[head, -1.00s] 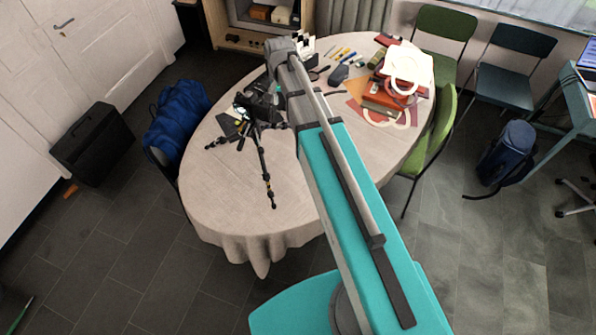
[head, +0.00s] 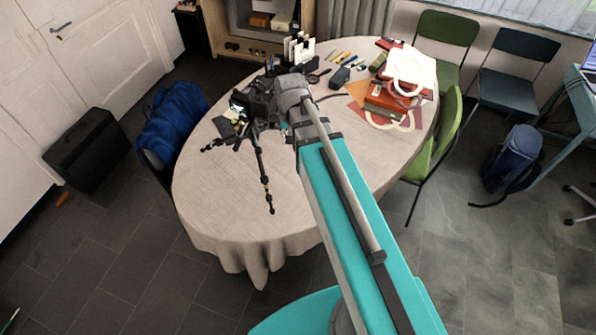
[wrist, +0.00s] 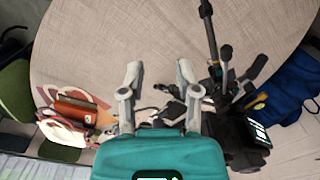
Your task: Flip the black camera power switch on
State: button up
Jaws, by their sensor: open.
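The black camera (head: 258,98) sits on a small black tripod (head: 262,170) at the left side of the round table (head: 215,205). In the wrist view the camera (wrist: 238,138) is at the lower right, with a lit screen on one side, and the tripod (wrist: 211,30) legs reach up from it. My gripper (wrist: 159,76) is open and empty, its two fingers apart to the left of the camera, not visibly touching it. In the head view my arm hides the fingers. The power switch is too small to make out.
Books and papers (head: 385,100) lie on the table's right side. Pens and small items (head: 340,60) lie at the back. A blue bag (head: 172,122) is left of the table, and green chairs (head: 440,135) stand at the right. The table's front is clear.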

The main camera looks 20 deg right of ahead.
jog(key=s+f+n+b, duration=0.2)
jog(key=s+f+b, duration=0.3)
jog(key=s, duration=0.2)
jog(key=shift+f+n, duration=0.3)
jog(key=shift+n, duration=0.1)
jog(key=shift+s, duration=0.15)
dwell(0.5)
jog(key=shift+a, duration=0.15)
